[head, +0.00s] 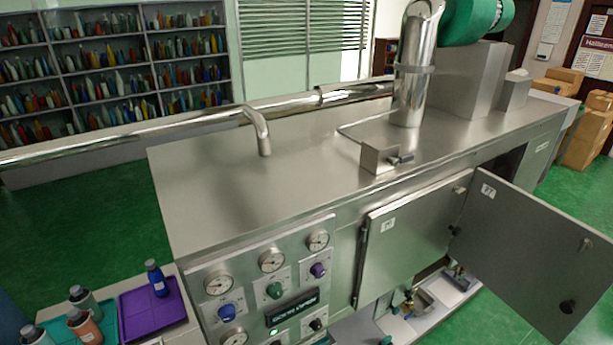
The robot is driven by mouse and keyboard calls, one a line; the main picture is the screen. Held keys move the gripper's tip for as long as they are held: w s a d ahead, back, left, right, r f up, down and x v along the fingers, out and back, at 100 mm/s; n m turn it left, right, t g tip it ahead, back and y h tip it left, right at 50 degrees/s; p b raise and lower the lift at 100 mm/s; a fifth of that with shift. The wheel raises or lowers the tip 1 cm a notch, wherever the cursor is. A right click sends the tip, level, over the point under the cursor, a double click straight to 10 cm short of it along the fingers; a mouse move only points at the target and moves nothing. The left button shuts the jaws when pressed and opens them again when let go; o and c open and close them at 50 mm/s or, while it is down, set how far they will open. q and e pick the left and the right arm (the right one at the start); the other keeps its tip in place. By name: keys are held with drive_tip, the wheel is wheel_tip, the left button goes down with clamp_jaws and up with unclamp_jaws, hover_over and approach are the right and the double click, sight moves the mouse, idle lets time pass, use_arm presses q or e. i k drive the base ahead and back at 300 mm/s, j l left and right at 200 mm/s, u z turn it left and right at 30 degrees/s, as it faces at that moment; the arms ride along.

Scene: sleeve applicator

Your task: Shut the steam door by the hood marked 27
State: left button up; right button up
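A steel door (525,250) stands wide open at the right of the machine, swung out from its front. Its small label (488,191) seems to read 27 or 77; I cannot tell for sure. A round dark knob (567,307) is near its lower outer corner. A second steel door (412,245) to its left lies close along the machine's front. Its label (388,224) is too small to read, and I cannot tell whether it is fully shut. No clearly marked hood shows. Neither of my grippers is in view.
The steel worktop (230,190) carries a thick upright pipe (414,75) and a small box (381,158). Gauges and knobs are on the control panel (270,290). Bottles and a purple tray (155,310) are at lower left. Cardboard boxes (585,140) stand at far right. Green floor is open beyond.

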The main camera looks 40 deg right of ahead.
sight(522, 247)
drive_tip(key=k+z, duration=0.1)
drive_tip(key=z, duration=2.55)
